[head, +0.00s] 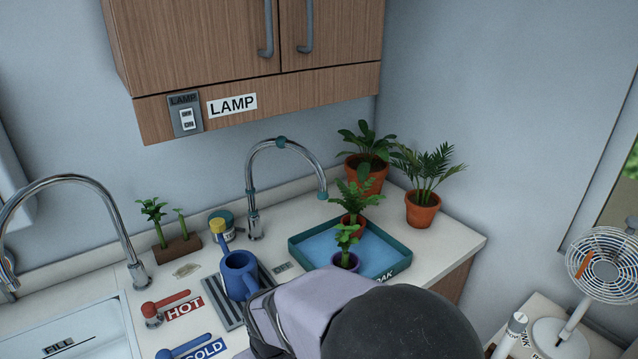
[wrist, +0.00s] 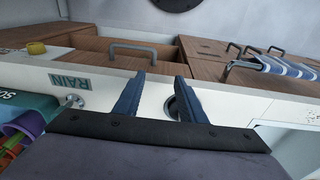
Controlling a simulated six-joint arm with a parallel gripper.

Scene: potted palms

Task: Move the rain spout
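The likely rain spout (head: 262,165) is a chrome gooseneck with teal bands and a teal tip in the head view. It rises from the counter behind the blue watering can, and its tip hangs near the back left of the teal tray (head: 303,254). A RAIN label (wrist: 70,82) and a small metal knob (wrist: 75,101) show at the left of the wrist view. My gripper (wrist: 158,80) has its two blue fingers apart with nothing held between them. It faces the wooden drawer fronts, away from the spout. In the head view its fingers are hidden.
Another chrome faucet (head: 100,190) stands at the left by the sink. The watering can (head: 238,275), a red HOT lever (head: 165,303) and a blue COLD lever (head: 185,346) stand near my arm. Potted plants (head: 422,208) fill the back right corner. A cabinet (head: 240,60) hangs above.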

